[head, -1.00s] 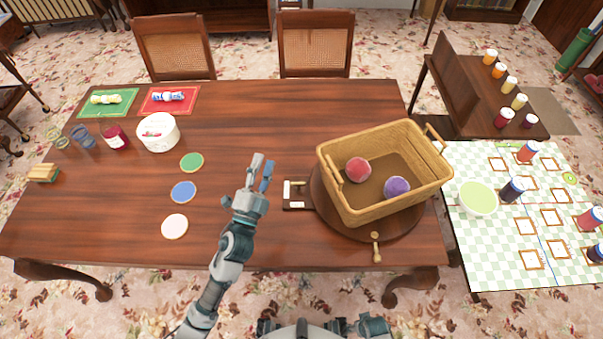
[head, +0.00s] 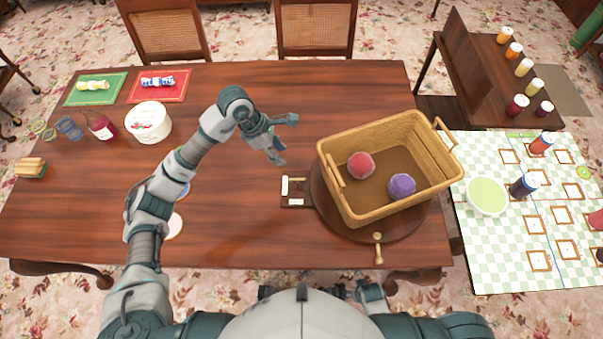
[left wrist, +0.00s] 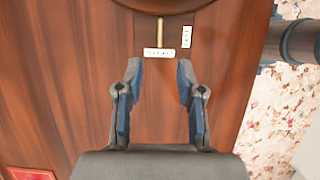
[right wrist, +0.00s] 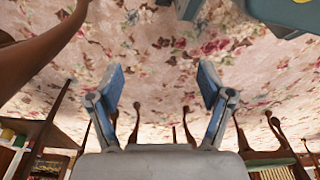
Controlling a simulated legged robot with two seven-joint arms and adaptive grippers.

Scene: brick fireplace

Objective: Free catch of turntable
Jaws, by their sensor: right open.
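The turntable (head: 401,226) is a dark round wooden disc at the right of the table, under a wicker basket (head: 362,207). Its catch (head: 297,201), a small dark plate with a brass bolt and white labels, sits at its left edge. The brass bolt (left wrist: 160,32) shows at the top of the left wrist view, beyond my fingertips. My left gripper (head: 287,140) is open and empty, above the table, up and left of the catch in the head view. My right gripper (right wrist: 161,78) is open and empty, with carpet beyond it.
The basket holds a red ball (head: 361,165) and a purple ball (head: 401,186). A wooden-handled knob (head: 378,249) juts from the turntable's front. A checked side table (head: 489,260) stands right. The table's middle is mostly clear.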

